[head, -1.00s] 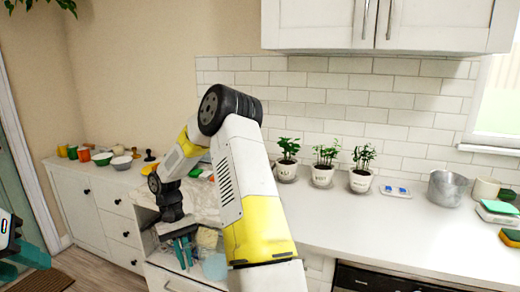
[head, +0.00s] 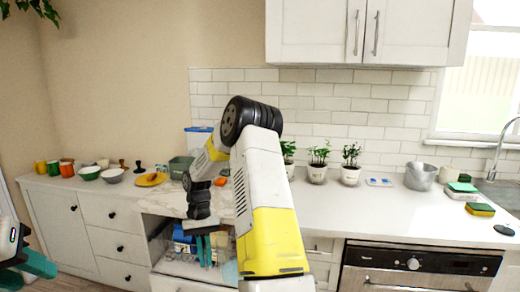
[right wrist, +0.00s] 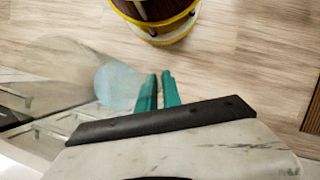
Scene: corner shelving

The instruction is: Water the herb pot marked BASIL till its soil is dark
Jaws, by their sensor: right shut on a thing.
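Three white herb pots stand in a row on the counter in the head view: a left one (head: 288,171) partly behind my right arm, a middle one (head: 317,174) and a right one (head: 350,176). Their labels are too small to read, and their soil is not clear. My right gripper (head: 206,250) hangs low before the corner shelving. Its teal fingers are close together in the right wrist view (right wrist: 158,92), beside a clear glass-like vessel (right wrist: 60,65) with a pale blue round patch. The gripper appears shut on that vessel. My left gripper (head: 30,266) is cut off at the left edge.
Bowls (head: 88,173) and cups stand on the left counter. A green bin (head: 180,168) and a yellow plate (head: 151,179) are nearby. A metal pot (head: 420,176) and sponges (head: 480,209) are at the right. The counter before the herb pots is clear. A round stool (right wrist: 155,18) stands on the floor.

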